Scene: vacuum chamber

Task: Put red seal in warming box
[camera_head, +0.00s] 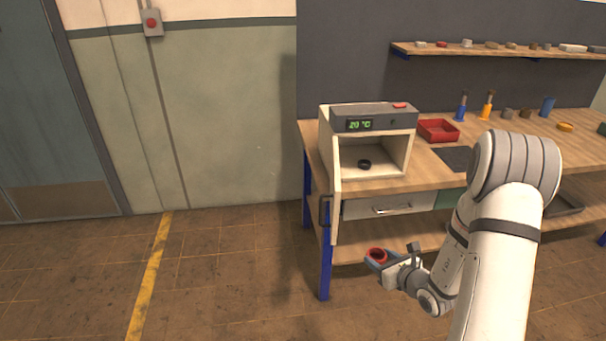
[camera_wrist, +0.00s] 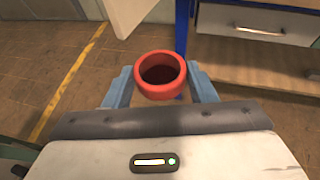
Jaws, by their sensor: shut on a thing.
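The red seal (camera_wrist: 160,92) is a thick red ring held between the two blue-grey fingers of my gripper (camera_wrist: 161,88) in the wrist view. In the head view my gripper (camera_head: 377,258) is shut on the red seal (camera_head: 376,253), low in front of the workbench and below its top. The warming box (camera_head: 373,117) stands on the left end of the bench. Its front is open, with the door (camera_head: 336,190) swung out toward the viewer. A small black ring (camera_head: 364,163) lies on the floor inside it. The display reads about 20 °C.
The workbench (camera_head: 465,178) has a drawer (camera_head: 390,206) below the box and a lower shelf. A red tray (camera_head: 438,130) stands right of the box. The swung-out door hangs past the bench's front edge, close to my gripper. The floor at left is clear.

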